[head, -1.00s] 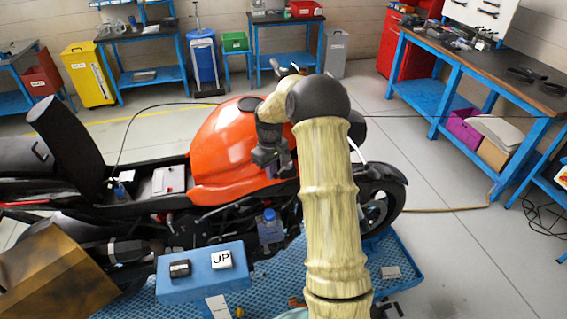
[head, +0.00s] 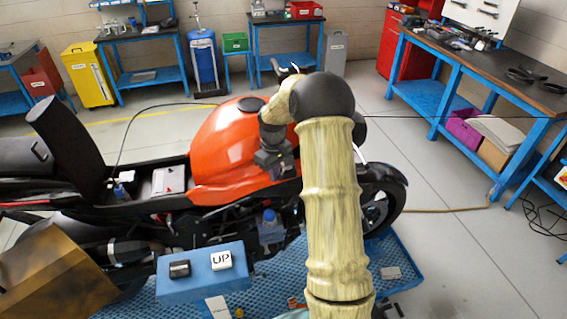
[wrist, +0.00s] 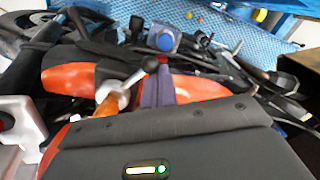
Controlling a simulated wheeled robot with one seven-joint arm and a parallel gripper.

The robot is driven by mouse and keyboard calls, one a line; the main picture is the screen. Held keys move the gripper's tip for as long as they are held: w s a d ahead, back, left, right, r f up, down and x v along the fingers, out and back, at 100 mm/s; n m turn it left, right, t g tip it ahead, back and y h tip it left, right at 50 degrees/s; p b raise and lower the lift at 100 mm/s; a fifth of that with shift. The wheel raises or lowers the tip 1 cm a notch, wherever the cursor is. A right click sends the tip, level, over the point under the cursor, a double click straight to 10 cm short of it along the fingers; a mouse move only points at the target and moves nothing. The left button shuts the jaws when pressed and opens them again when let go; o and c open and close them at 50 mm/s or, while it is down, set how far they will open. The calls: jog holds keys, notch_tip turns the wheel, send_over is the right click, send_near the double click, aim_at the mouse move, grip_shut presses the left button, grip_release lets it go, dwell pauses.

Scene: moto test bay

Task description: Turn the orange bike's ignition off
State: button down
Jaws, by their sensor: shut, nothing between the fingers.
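The orange bike (head: 228,150) stands side-on in the head view, its front wheel to the right, partly behind my arm. My gripper (head: 274,172) is shut and empty, beside the right end of the orange tank; I cannot tell whether it touches. In the wrist view, orange bodywork (wrist: 198,87) shows beyond a dark housing with a small green light. A pale lever with a dark round knob (wrist: 151,63) is near the middle; I cannot tell what it is. I cannot make out the ignition or its key in either view.
Workbenches line the back and right.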

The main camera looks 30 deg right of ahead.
jog(key=shift+s+d, duration=0.4)
jog(key=shift+s, duration=0.15)
jog(key=shift+s+d, duration=0.1)
jog(key=shift+s, duration=0.05)
dwell(0.4)
jog(key=shift+s+d, duration=0.3)
jog(key=shift+d, duration=0.05)
jog(key=shift+s+d, duration=0.15)
jog(key=shift+d, duration=0.05)
jog(key=shift+s+d, duration=0.2)
jog(key=shift+d, duration=0.15)
jog(key=shift+s+f, duration=0.1)
dwell(0.4)
